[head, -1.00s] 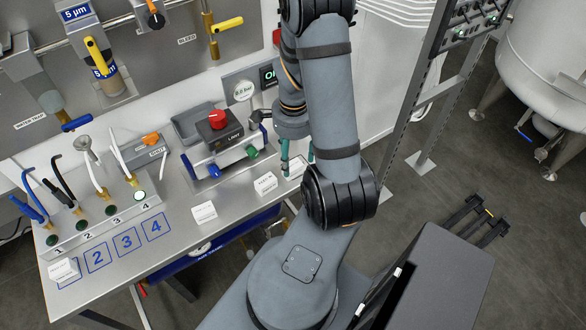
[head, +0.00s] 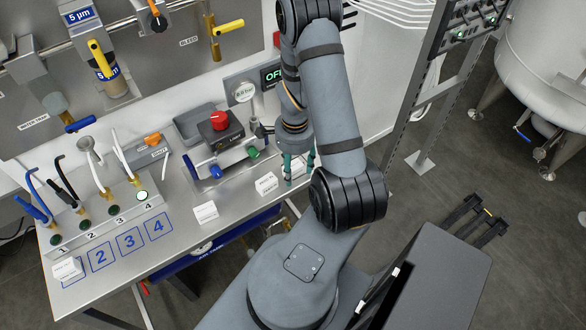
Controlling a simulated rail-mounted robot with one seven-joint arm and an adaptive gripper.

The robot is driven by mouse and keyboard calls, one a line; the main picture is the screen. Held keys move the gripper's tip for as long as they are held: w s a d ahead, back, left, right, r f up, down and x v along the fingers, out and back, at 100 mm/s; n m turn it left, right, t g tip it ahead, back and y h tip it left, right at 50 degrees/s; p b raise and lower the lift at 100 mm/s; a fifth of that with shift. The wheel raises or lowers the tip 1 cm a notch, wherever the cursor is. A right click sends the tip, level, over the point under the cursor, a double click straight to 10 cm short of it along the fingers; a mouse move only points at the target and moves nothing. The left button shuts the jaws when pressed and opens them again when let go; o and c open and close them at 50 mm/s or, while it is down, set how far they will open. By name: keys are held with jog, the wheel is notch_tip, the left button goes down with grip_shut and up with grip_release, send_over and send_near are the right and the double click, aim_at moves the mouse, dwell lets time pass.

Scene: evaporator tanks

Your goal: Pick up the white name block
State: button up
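Several white name blocks are in the head view. One name block (head: 297,169) stands at the right end of the steel bench, under my gripper. Others are a block left of it (head: 266,184), one at the bench's front edge (head: 205,212) and one at the far left corner (head: 67,268). My gripper (head: 299,170) points down with its teal fingers apart, one on each side of the rightmost block. The fingers look open; whether they touch the block is too small to tell. The arm hides part of the area right of it.
The steel bench (head: 180,228) carries a valve row (head: 100,215) with hoses and painted numbers. A box with a red button (head: 219,122) and a blue-and-green handled manifold (head: 222,162) stand left of my gripper. A metal rack (head: 425,110) rises to the right.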

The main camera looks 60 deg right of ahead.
jog(key=c, duration=1)
jog(key=shift+r, duration=0.15)
